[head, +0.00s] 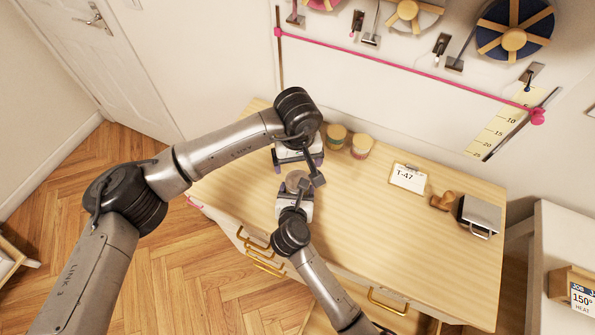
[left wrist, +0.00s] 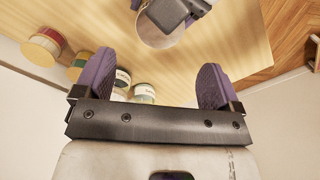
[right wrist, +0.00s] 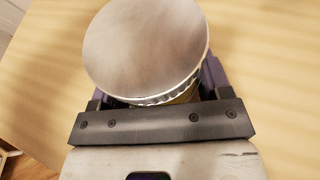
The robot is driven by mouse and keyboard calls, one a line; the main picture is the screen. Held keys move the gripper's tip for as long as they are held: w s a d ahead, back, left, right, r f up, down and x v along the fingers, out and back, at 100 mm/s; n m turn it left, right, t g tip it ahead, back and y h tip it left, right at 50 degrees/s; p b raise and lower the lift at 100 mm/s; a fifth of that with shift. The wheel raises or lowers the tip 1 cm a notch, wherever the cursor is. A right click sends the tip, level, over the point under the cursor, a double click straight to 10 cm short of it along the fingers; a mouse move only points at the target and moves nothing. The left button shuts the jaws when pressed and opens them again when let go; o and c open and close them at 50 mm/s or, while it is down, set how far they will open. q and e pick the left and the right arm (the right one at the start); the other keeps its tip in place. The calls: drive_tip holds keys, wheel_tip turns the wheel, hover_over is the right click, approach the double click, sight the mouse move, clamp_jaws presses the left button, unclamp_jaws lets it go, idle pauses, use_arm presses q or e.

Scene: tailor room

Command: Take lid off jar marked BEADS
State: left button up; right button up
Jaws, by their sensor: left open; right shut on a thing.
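A jar with a round, plain metal lid (right wrist: 148,50) fills the upper part of the right wrist view. A strip of yellowish jar body (right wrist: 187,94) shows below the lid's ribbed rim. My right gripper (head: 295,188) is shut on this jar, with its fingers below the lid. The lid is on the jar, and it also shows near the top of the left wrist view (left wrist: 158,36). No BEADS marking is readable. My left gripper (head: 298,162) is open and empty, with purple fingers spread, just behind the held jar in the head view.
Jars with tan lids (head: 336,132) (head: 361,145) stand at the table's back edge. A T-47 clipboard (head: 408,178), a wooden item (head: 442,201) and a grey box (head: 480,214) lie to the right. The table's (head: 370,235) middle and front are clear.

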sight(298, 179)
use_arm(q)
drive_tip(key=shift+m, duration=0.9)
drive_tip(key=shift+f+m, duration=0.4)
drive_tip(key=shift+f, duration=3.65)
drive_tip(key=c, duration=0.9)
drive_tip(key=shift+n, duration=1.7)
drive_tip(key=shift+c, duration=0.2)
